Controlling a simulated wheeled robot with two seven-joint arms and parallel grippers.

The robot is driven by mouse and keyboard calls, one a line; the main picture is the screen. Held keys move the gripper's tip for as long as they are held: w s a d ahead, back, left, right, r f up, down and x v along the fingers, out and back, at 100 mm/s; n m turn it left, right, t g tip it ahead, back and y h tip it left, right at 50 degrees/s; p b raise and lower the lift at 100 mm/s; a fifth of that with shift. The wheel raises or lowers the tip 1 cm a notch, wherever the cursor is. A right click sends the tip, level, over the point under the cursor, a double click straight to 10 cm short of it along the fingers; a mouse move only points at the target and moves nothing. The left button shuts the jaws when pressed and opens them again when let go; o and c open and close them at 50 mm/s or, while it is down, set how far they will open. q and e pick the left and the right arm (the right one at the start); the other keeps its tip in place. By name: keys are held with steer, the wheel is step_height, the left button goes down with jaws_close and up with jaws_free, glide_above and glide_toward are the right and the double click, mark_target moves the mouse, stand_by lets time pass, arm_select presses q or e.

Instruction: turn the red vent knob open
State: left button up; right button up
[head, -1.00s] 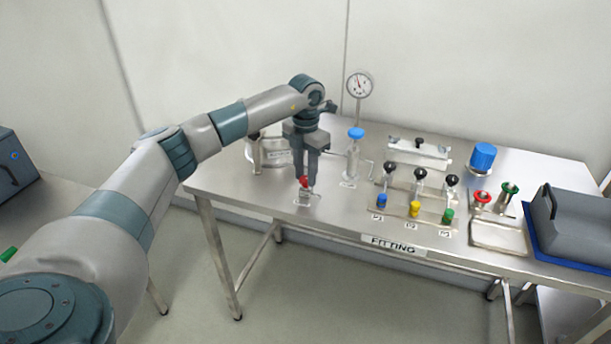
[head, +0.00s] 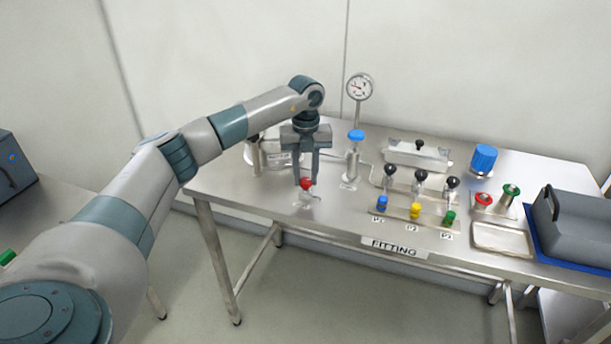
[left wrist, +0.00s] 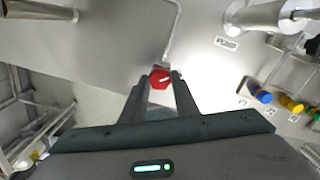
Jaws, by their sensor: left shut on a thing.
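The red vent knob (head: 306,184) stands at the front left of the steel table, on a small fitting. My left gripper (head: 306,180) points down over it, with its fingers on either side of the knob. In the left wrist view the red knob (left wrist: 160,78), with a pale mark on its top, sits between the fingertips of my left gripper (left wrist: 160,80). The gripper is shut on it. The fingers partly hide the knob's sides. My right gripper does not show.
A blue-topped valve (head: 356,136) and a round gauge (head: 359,87) stand behind and right of the knob. A rack with blue, yellow (head: 415,210) and green parts lies further right.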

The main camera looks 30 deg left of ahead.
arm_select(q)
steer(key=shift+r+n, duration=0.1)
steer(key=shift+n, duration=0.4)
steer(key=o, duration=1.1)
steer(key=shift+c, duration=0.2)
steer(key=shift+r, duration=0.1)
